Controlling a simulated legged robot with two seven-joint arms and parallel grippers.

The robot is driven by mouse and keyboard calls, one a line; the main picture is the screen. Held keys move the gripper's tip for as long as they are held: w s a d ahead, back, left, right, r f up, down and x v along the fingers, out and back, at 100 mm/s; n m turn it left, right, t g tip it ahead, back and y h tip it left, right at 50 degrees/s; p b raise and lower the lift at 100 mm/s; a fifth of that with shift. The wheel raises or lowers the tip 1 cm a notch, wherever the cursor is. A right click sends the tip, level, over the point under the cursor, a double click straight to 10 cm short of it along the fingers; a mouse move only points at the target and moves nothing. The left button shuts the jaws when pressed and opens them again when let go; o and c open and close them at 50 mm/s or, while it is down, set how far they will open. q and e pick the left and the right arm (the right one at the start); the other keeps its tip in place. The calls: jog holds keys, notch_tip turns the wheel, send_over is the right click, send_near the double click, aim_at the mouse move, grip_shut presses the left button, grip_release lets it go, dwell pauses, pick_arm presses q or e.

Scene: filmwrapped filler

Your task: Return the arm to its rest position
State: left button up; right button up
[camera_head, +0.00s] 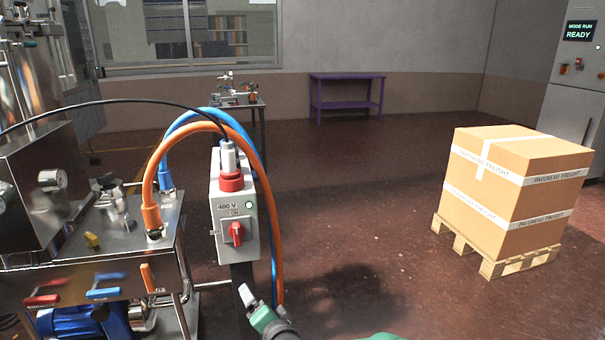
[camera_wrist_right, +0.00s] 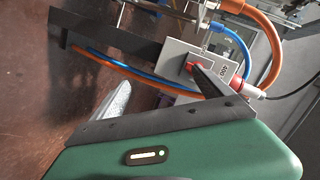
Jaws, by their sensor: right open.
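My left gripper is not in view.
A steel machine (camera_head: 150,268) with coloured valve handles stands at left. Orange (camera_head: 262,170) and blue (camera_head: 201,111) hoses arch around the box. A carton (camera_head: 505,190) on a wooden pallet (camera_head: 485,258) stands right. A purple table (camera_head: 346,95) is behind. The centre floor is clear.

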jog(key=s+d+f+n+g+h, duration=0.25)
jog(key=s+d, duration=0.35)
jog(key=d, duration=0.4)
jog(key=s+d+f+n+g+h, duration=0.2)
jog(key=s+d+f+g, duration=0.15)
jog(key=s+d, duration=0.45)
jog(key=s+d+f+n+g+h, duration=0.1)
jog(key=s+d+f+g, duration=0.1)
jog(key=s+d, duration=0.6)
jog(key=s+d+f+n+g+h, duration=0.1)
jog(key=s+d+f+g, duration=0.1)
jog(key=s+d, duration=0.55)
pick_arm(q)
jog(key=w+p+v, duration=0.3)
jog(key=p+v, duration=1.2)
jog(key=p, duration=0.1)
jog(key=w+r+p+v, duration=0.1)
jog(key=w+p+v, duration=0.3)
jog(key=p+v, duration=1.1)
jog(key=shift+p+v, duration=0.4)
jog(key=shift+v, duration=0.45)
pick_arm(e)
notch_tip(320, 180, up, 32)
jog(key=shift+w+a, duration=0.15)
jog(key=shift+a, duration=0.1)
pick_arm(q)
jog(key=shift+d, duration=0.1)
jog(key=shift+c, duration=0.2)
